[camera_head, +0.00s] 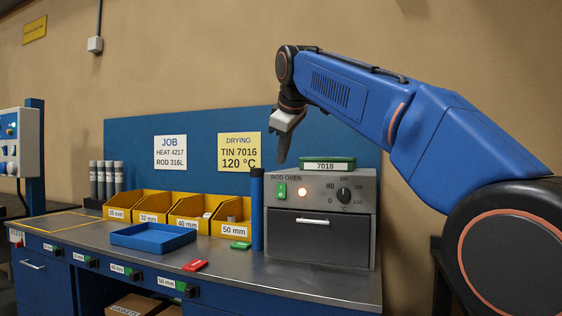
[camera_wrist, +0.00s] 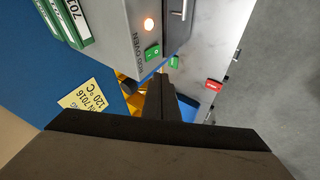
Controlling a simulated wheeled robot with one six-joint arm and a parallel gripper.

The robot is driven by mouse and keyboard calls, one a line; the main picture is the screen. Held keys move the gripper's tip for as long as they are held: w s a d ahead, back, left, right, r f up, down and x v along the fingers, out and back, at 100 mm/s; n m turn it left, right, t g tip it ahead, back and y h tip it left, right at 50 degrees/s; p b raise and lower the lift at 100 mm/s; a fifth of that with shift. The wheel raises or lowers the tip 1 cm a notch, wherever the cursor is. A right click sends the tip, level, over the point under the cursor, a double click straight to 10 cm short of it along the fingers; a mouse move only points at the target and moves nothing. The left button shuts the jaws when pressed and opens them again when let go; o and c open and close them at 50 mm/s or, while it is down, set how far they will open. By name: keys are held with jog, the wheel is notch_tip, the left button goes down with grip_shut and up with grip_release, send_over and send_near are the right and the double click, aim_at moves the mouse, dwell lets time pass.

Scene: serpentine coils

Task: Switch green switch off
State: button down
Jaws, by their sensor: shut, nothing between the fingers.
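The green switch (camera_head: 281,191) is a rocker on the left of the grey rod oven's front panel (camera_head: 320,181). An orange-white lamp (camera_head: 302,193) glows just right of it. In the wrist view the green switch (camera_wrist: 152,52) and the lit lamp (camera_wrist: 149,24) both show, ahead of the fingers. My gripper (camera_head: 282,157) points down, in front of or above the oven's left end, apart from the switch. Its dark fingers (camera_wrist: 161,88) are together and hold nothing. Which side of the rocker is pressed in is too small to tell.
A green box (camera_head: 328,164) marked 7018 lies on the oven. A dark blue upright tube (camera_head: 257,210) stands against the oven's left side. Yellow bins (camera_head: 192,213), a blue tray (camera_head: 153,237) and red (camera_head: 195,265) and green tags (camera_head: 241,245) are on the bench. The air before the oven front is clear.

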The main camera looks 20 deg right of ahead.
aim_at(281, 191)
jog(key=shift+f, duration=0.1)
jog(key=shift+s+f+g+y, duration=0.25)
jog(key=shift+f+g+y, duration=0.15)
jog(key=shift+f+g, duration=0.2)
jog(key=w+d+f, duration=0.2)
jog(key=w+f, duration=0.6)
jog(key=f, duration=0.1)
jog(key=shift+w, duration=0.4)
